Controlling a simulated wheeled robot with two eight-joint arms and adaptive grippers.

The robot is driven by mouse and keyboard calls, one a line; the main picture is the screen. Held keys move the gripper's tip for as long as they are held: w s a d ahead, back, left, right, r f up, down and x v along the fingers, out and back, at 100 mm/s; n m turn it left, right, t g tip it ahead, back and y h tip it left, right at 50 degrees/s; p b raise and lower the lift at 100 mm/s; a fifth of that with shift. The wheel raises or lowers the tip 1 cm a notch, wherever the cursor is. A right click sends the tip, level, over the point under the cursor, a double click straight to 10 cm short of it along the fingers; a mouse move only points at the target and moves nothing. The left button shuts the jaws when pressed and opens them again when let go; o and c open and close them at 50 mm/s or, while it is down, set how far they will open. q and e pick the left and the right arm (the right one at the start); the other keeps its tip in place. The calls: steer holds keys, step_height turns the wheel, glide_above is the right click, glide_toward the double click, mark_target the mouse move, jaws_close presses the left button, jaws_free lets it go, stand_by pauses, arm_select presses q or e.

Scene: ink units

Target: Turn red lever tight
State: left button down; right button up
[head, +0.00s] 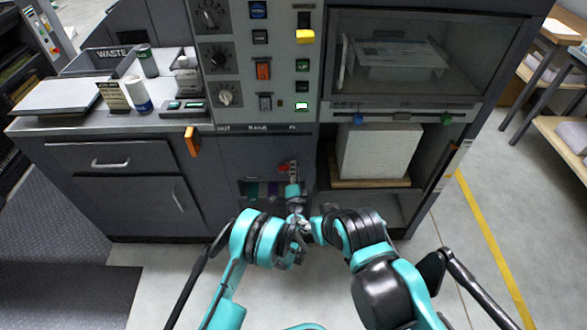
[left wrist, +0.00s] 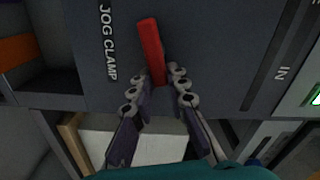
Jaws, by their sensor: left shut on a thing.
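The red lever (left wrist: 150,45) sits on the dark grey panel beside the lettering "JOG CLAMP" in the left wrist view. My left gripper (left wrist: 157,80) is shut on the lever, with one finger on each side of its lower part. The lever's upper end sticks out beyond the fingertips, tilted slightly in the picture. In the head view the red lever (head: 284,168) is small, on the front of the machine below the control column, with my left gripper (head: 291,178) at it. My right arm reaches in close beside the left one; its fingers are not clear among the links.
An open bay with a white block (head: 376,151) on a wooden board lies right of the lever. An orange handle (head: 192,141) sticks out at the counter edge on the left. A closed cabinet (head: 125,207) stands left. Floor is free in front.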

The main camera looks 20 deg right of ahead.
mark_target(295, 144)
arm_select(q)
steer(key=shift+d+f+m, duration=0.1)
steer(key=shift+f+m, duration=0.1)
steer(key=shift+m, duration=0.55)
steer(key=shift+f+m, duration=0.15)
steer(key=shift+m, duration=0.6)
steer(key=c, duration=1.5)
jaws_free()
steer(key=shift+f, duration=0.1)
step_height(295, 144, up, 10)
steer(key=shift+r, duration=0.1)
